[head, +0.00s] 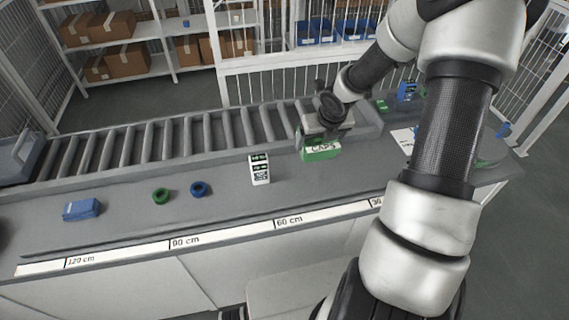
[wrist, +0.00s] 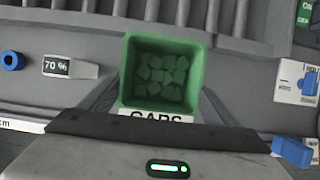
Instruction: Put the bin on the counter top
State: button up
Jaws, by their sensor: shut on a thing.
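The bin is a small green box with a white "CAPS" label (head: 321,154), near the rear edge of the counter top (head: 225,215), in front of the roller conveyor. My gripper (head: 325,132) is above it, pointing down, and is shut on it. In the wrist view the bin (wrist: 126,75) sits between my fingers (wrist: 158,108), with several green caps inside. It looks upright. I cannot tell whether its base touches the counter.
A white display block (head: 259,169) stands left of the bin. A blue ring (head: 199,189), a green ring (head: 161,196) and a blue box (head: 82,210) lie farther left. The roller conveyor (head: 170,140) runs behind. A white card (wrist: 297,82) lies to the right.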

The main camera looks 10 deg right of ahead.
aim_at(324, 148)
notch_tip(324, 148, down, 10)
jog(key=b, duration=0.3)
jog(key=shift+r, duration=0.2)
jog(key=o, duration=1.2)
jog(key=p+v, duration=0.3)
jog(key=v, duration=0.9)
jog(key=shift+p, duration=0.35)
